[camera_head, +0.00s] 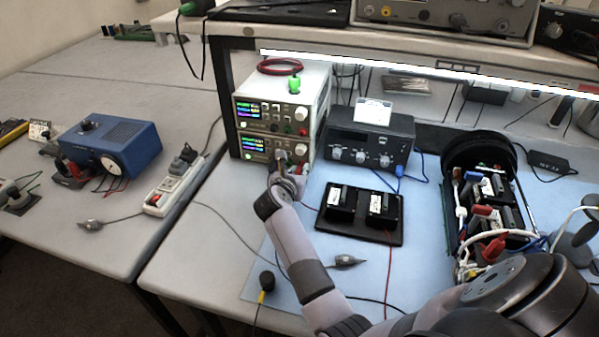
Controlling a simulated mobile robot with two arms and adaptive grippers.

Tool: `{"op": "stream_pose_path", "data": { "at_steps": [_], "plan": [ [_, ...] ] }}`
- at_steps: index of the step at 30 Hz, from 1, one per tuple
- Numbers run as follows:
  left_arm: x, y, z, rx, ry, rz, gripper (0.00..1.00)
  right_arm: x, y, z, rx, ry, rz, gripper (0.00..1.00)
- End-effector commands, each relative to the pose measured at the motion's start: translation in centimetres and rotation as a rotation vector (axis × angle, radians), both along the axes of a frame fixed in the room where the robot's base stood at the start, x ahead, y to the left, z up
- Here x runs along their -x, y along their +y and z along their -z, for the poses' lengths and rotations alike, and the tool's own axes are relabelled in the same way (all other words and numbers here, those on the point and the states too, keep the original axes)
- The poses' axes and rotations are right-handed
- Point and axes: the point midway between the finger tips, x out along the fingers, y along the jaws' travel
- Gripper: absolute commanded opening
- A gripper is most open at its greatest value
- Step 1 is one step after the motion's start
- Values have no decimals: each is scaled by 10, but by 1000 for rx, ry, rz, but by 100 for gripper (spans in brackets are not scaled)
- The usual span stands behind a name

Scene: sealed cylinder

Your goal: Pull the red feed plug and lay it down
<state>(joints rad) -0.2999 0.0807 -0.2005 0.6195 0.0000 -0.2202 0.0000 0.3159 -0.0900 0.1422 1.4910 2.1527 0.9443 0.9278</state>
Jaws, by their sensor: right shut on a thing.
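My right arm reaches in from the lower right. Its gripper (281,160) is shut at the front of the lower power supply (254,143), near its sockets. What it grips is mostly hidden by the fingers; by its place it seems to be the red feed plug, but I cannot make out its body. I cannot tell if the plug is still seated. The upper power supply (258,112) is stacked above, with lit displays and a red terminal at its lower right. My left gripper is not in view.
A dark box with knobs (370,142) stands right of the supplies. A black tray (360,232) with two modules lies on the blue mat (415,255). Loose leads cross the mat's front left.

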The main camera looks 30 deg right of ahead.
Motion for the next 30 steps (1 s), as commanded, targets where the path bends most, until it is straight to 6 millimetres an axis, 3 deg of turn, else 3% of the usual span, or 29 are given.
{"op": "stream_pose_path", "data": {
  "at_steps": [4,19,30],
  "plan": [
    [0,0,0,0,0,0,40,0,0,0,0,0,0,0],
    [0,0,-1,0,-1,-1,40,1,1,0,0,0,0,0],
    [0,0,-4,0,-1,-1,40,10,12,0,0,0,-1,0]
  ]
}}
